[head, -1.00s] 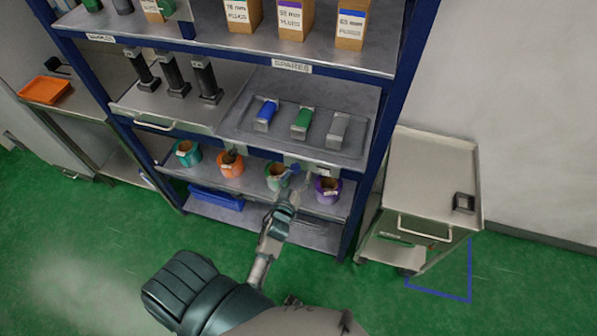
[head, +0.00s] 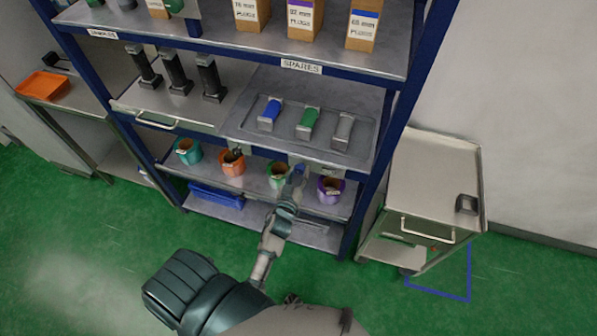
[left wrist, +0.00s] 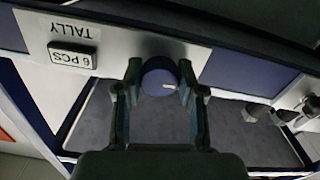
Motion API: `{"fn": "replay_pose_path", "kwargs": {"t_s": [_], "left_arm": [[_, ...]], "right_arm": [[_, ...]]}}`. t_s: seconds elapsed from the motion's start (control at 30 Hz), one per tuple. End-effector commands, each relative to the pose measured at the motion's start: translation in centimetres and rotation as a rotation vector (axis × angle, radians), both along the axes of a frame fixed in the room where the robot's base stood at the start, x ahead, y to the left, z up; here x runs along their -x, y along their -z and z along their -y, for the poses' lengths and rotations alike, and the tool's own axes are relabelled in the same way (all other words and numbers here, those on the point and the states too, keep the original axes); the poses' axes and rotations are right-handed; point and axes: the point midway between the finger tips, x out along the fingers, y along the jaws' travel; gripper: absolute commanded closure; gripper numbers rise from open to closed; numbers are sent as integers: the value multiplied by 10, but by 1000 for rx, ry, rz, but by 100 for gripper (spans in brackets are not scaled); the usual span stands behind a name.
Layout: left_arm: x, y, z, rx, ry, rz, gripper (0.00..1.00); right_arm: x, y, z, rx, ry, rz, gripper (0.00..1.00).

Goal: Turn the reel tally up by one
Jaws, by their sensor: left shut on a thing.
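The tally plate (left wrist: 112,36) is a pale strip with a "TALLY" label and a small display (left wrist: 72,57) that reads "6 PCS". A round dark blue knob (left wrist: 160,78) with a white mark sits right of the display. My left gripper (left wrist: 160,90) has one finger on each side of the knob and is shut on it. In the head view my left gripper (head: 294,182) is at the shelf edge, between the green and purple reels, and mostly hides the knob. My right gripper is out of view.
Teal (head: 187,151), orange (head: 232,163), green (head: 278,175) and purple (head: 331,189) reels stand on the shelf around the gripper. A metal cart (head: 430,165) stands right. The green floor in front is mostly clear.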

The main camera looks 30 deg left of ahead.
Motion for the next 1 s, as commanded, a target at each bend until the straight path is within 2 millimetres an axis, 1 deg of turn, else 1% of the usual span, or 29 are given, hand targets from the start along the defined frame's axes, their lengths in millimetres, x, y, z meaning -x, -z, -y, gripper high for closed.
{"fn": "replay_pose_path", "kwargs": {"t_s": [0.03,0.23,0.33,0.7,1.0], "left_arm": [[-2,-5,0,-12,0,7,96],[-2,-6,-2,-100,-3,-14,96],[-2,-6,-2,-169,-3,-29,96],[-2,-7,-2,-474,-5,-99,96],[-2,-7,-2,-661,-6,-143,96]], "right_arm": [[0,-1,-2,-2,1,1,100],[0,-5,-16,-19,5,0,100],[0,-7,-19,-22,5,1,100],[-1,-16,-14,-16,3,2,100],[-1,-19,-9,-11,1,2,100]]}}
